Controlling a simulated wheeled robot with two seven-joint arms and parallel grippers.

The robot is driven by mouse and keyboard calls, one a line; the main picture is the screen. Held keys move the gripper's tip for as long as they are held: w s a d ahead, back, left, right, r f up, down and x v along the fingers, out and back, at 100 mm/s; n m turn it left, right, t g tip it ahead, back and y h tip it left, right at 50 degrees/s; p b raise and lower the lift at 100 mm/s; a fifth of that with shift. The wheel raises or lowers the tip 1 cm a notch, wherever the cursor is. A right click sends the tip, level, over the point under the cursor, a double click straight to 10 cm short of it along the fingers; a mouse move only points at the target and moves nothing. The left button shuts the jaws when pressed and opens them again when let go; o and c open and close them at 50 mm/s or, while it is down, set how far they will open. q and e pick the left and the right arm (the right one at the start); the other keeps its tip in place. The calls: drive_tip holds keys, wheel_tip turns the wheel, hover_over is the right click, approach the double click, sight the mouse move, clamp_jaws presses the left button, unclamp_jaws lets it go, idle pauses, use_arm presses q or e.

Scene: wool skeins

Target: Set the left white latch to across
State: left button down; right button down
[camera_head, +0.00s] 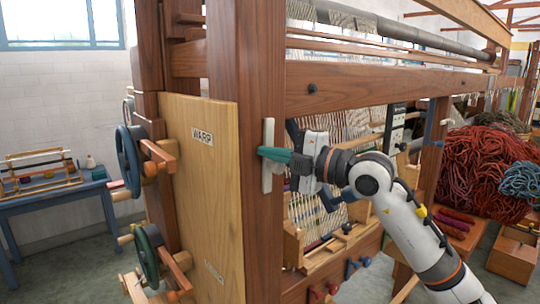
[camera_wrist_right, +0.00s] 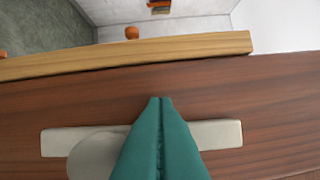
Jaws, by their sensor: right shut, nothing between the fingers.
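The left white latch (camera_head: 268,133) is a pale long bar on the dark wooden front post of the loom. In the head view it stands upright, along the post. In the right wrist view the pale bar (camera_wrist_right: 222,133) runs sideways along the wood grain, with a pale round part (camera_wrist_right: 90,157) beside the fingers. My right gripper (camera_head: 262,152) has teal fingers, shut and empty, in front of the bar's middle, which they hide. The fingers also show in the right wrist view (camera_wrist_right: 160,100). I cannot tell whether they touch the latch. My left gripper is out of view.
A dark knob (camera_head: 312,88) sits on the upper beam. Red wool (camera_head: 485,165) is heaped at the right. A blue table (camera_head: 60,197) stands at the left.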

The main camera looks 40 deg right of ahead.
drive_tip(key=shift+d+m+t+b, duration=0.35)
drive_tip(key=shift+d+m, duration=0.2)
drive_tip(key=shift+m, duration=0.25)
drive_tip(key=shift+w+d+f+m+t, duration=0.1)
drive_tip(key=shift+d+m+t, duration=0.15)
drive_tip(key=shift+d+m, duration=0.45)
drive_tip(key=d+f+m+t+p, duration=0.1)
drive_tip(key=m+p, duration=0.1)
drive_tip(key=m, duration=0.1)
drive_tip(key=d+m+t+h+p, duration=0.1)
drive_tip(key=d+m+p, duration=0.1)
drive_tip(key=m+p, duration=0.1)
drive_tip(key=d+f+m+h+p, duration=0.1)
drive_tip(key=m+p, duration=0.2)
drive_tip(key=m, duration=0.1)
drive_tip(key=shift+w+d+f+t, duration=0.2)
drive_tip(key=shift+d+f+t, duration=0.1)
drive_tip(key=shift+d+t, duration=0.1)
